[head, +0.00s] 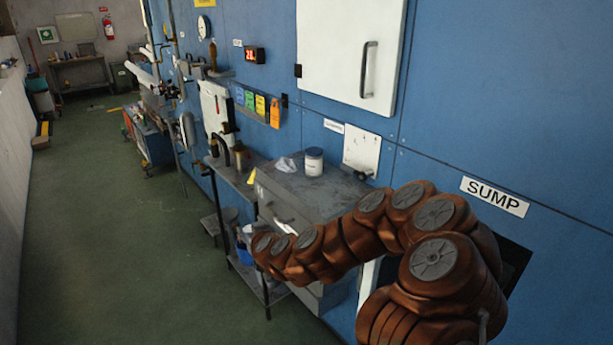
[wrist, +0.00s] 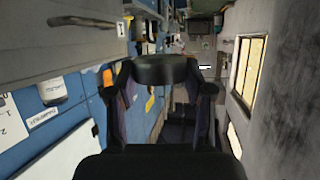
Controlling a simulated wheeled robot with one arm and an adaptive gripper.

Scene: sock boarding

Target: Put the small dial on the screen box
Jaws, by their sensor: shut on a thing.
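My gripper (wrist: 164,88) is shut on a dark, round, thick disc (wrist: 167,68), which appears to be the small dial. The disc sits across the fingertips in the wrist view; its face cannot be made out. In the head view my arm hides the gripper and what it holds. A small black box with lit red digits (head: 254,54), which looks like the screen box, is mounted on the blue wall. It is well apart from my gripper, farther along the wall and higher up.
A grey cabinet (head: 300,197) by the wall carries a white jar (head: 314,162) and a crumpled clear bag (head: 287,165). Coloured tags (head: 261,106) hang below the display. A white wall cabinet (head: 345,50) juts out at upper right. The green floor (head: 110,235) at left is clear.

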